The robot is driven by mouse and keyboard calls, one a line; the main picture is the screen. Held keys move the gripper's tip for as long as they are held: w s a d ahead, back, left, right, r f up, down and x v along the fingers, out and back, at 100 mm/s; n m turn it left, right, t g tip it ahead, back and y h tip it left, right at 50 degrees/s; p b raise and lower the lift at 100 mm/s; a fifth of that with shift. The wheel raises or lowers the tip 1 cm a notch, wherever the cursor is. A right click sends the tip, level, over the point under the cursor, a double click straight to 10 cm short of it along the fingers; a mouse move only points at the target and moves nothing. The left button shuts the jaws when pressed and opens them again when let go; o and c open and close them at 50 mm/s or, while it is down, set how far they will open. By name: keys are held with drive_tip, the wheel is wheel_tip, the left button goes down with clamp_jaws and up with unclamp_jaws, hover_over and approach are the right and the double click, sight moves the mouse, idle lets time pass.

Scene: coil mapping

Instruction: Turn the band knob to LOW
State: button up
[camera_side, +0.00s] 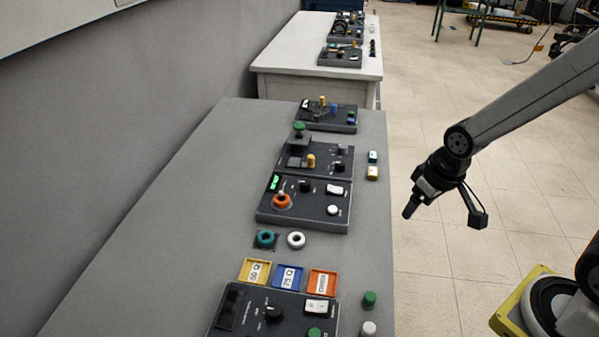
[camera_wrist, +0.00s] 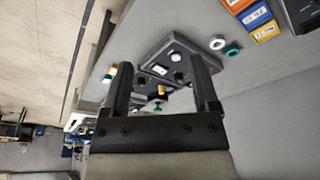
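Several dark control panels stand in a row on the grey bench, and I cannot read which knob is labelled band or where LOW is. The nearest panel (camera_side: 238,322) has a black knob (camera_side: 273,314). The panel with a green display (camera_side: 262,215) has a smaller black knob (camera_side: 305,185) and an orange ring (camera_side: 282,201). A farther panel (camera_side: 325,166) has another black knob (camera_side: 341,150). My gripper (camera_side: 411,210) hangs in the air right of the bench, away from all knobs. In the wrist view, my gripper (camera_wrist: 159,62) has its fingers wide apart and nothing between them.
Green (camera_side: 369,299) and white (camera_side: 368,328) caps stand near the bench's right edge. The bench's left side is clear.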

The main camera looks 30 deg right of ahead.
drive_tip(key=w+a+f+m, duration=0.1)
drive_tip(key=w+f, duration=0.1)
drive_tip(key=w, duration=1.3)
drive_tip(key=m+t+h, duration=0.1)
drive_tip(key=m+t, duration=0.1)
approach(306, 182)
drive_tip(key=shift+x, duration=0.8)
drive_tip(key=shift+w+a+f, duration=0.1)
drive_tip(key=shift+a, duration=0.05)
drive_tip(key=shift+x, duration=3.8)
clamp_jaws()
